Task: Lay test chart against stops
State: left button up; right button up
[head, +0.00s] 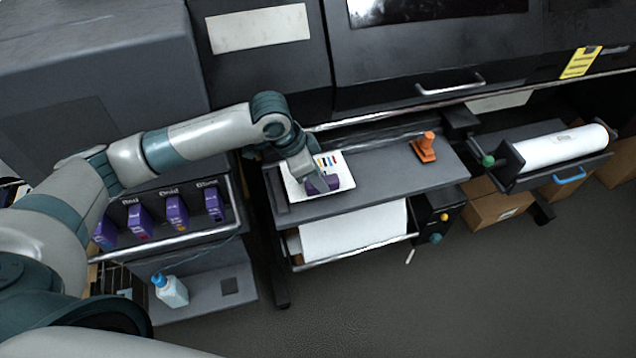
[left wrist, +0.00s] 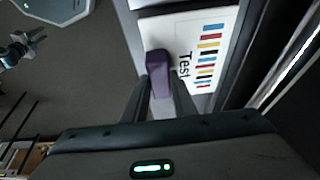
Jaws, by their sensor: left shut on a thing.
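The test chart (head: 335,164), a white sheet with coloured bars, lies on the left part of the grey shelf (head: 385,178) in the head view. In the left wrist view the chart (left wrist: 213,60) shows its bars and the word "Test". My left gripper (head: 316,184) is shut on the purple block (left wrist: 157,70) at the chart's edge. The block covers part of the chart. Dark raised strips, perhaps the stops, run along the shelf's left end (head: 275,188); I cannot tell whether the chart touches them. A small gripper-like shape, probably my right gripper (left wrist: 38,38), shows far off in the left wrist view; its jaws are unclear.
An orange tool (head: 425,148) stands on the shelf's right part; the middle is bare. Purple cartridges (head: 177,212) stand in a rack at left, above a bottle (head: 172,291). A white roll (head: 560,147) is at right. The large dark printer (head: 400,70) fills the back.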

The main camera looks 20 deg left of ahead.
pick_arm(q)
notch_tip(320, 180, down, 2)
jog(key=shift+p, duration=0.5)
jog(key=shift+f, duration=0.5)
jog(key=shift+f, duration=0.1)
jog(key=o, duration=1.1)
